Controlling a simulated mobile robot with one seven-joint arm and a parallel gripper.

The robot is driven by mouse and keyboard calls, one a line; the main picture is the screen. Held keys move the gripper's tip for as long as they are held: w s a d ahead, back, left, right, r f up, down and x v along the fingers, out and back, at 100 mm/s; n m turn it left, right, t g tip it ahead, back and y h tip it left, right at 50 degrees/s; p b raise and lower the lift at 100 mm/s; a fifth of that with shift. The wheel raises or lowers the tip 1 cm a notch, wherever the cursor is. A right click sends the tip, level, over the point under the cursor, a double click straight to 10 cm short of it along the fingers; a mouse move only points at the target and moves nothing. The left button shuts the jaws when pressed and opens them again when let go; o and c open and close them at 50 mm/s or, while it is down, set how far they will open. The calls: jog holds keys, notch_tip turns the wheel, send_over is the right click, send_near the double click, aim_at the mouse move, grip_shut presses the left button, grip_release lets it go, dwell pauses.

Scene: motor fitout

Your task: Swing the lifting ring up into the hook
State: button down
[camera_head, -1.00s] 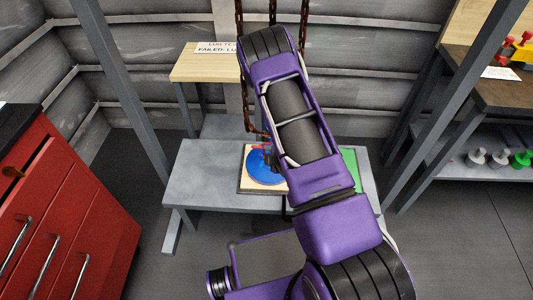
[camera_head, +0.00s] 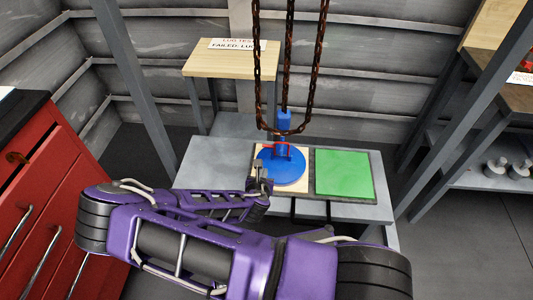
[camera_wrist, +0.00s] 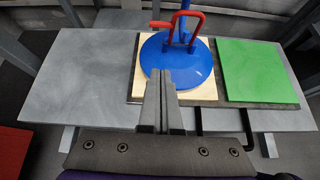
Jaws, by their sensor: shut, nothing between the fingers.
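A blue round disc (camera_head: 283,172) lies on a pale wooden square on the grey bench. A red lifting ring (camera_head: 276,145) stands above the disc; in the wrist view the ring (camera_wrist: 201,22) rises at the disc's far side beside a blue upright part. The blue hook block (camera_head: 284,121) hangs from chains directly above the disc. I cannot tell whether the ring is in the hook. My gripper (camera_head: 261,166) is at the disc's left near side; in the wrist view its fingertips (camera_wrist: 160,74) are shut and empty, over the disc's near edge, apart from the ring.
A green square (camera_head: 344,174) lies right of the wooden square on the same dark board. Rusty chains (camera_head: 317,75) loop down over the disc. A small wooden table (camera_head: 228,66) with a sign stands behind. Red drawers (camera_head: 50,200) are at left. The grey bench's left part is clear.

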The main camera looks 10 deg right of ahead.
jog(key=w+d+f+b, duration=0.1)
jog(key=w+f, duration=0.1)
jog(key=w, duration=0.4)
jog(key=w+d+f, duration=0.2)
jog(key=w, duration=0.4)
jog(key=shift+d+b, duration=0.25)
jog(key=shift+b, duration=0.1)
